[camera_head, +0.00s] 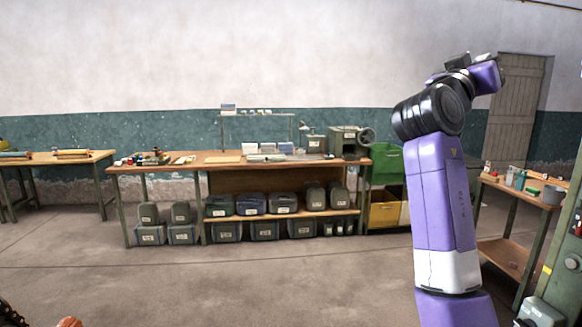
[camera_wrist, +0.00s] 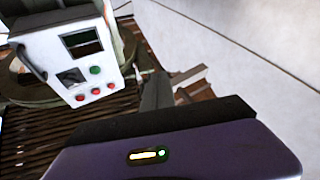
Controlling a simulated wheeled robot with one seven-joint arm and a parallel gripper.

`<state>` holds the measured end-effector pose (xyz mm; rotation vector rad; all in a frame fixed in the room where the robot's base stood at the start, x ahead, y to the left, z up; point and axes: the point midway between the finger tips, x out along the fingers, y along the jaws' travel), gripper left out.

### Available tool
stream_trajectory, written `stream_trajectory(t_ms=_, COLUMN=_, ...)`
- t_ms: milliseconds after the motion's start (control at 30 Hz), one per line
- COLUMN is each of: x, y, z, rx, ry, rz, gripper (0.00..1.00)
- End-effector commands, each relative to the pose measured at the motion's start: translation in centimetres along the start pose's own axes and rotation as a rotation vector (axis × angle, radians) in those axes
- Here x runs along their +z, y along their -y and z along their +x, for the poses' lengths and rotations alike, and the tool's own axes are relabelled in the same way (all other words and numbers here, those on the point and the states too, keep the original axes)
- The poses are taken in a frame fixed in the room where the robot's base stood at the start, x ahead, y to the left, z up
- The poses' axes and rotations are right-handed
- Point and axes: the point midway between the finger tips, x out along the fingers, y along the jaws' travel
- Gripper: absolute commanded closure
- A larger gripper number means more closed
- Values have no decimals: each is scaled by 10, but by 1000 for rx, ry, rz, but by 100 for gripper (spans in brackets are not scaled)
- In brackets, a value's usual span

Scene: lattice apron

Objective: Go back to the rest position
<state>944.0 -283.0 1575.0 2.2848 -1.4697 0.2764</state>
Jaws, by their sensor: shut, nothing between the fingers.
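My purple and black arm rises on the right side of the head view and bends at the top. Its end is high up there, and the fingers cannot be made out in that view. In the wrist view the purple hand with a black edge fills the bottom. My gripper (camera_wrist: 156,92) shows beyond that edge as grey fingers, shut with nothing between them. It is apart from the bench and the things on it.
A long workbench (camera_head: 188,167) with bins below stands across the room. A second bench (camera_head: 88,157) is at left, a small table (camera_head: 498,186) at right. The wrist view shows a white control box (camera_wrist: 75,55) by dark slats (camera_wrist: 50,140). The middle floor (camera_head: 250,280) is clear.

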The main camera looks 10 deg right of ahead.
Motion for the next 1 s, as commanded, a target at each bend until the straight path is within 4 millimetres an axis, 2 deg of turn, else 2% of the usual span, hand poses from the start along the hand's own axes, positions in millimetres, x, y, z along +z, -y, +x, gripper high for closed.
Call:
stream_trajectory(t_ms=33, x=21, y=22, z=-14, rx=-64, ry=-23, rz=-7, gripper=100)
stream_trajectory(t_ms=200, x=74, y=77, z=-66, rx=-256, ry=-102, rz=3, gripper=100)
stream_trajectory(t_ms=300, x=105, y=100, z=-102, rx=-357, ry=-137, rz=19, gripper=100)
stream_trajectory(t_ms=433, x=144, y=120, z=-153, rx=-478, ry=-172, rz=50, gripper=100)
stream_trajectory(t_ms=600, x=192, y=128, z=-222, rx=-615, ry=-198, rz=100, gripper=100)
stream_trajectory(t_ms=733, x=225, y=124, z=-275, rx=-706, ry=-206, rz=144, gripper=100)
stream_trajectory(t_ms=867, x=254, y=110, z=-326, rx=-786, ry=-201, rz=194, gripper=100)
stream_trajectory(t_ms=1000, x=281, y=87, z=-378, rx=-858, ry=-183, rz=247, gripper=100)
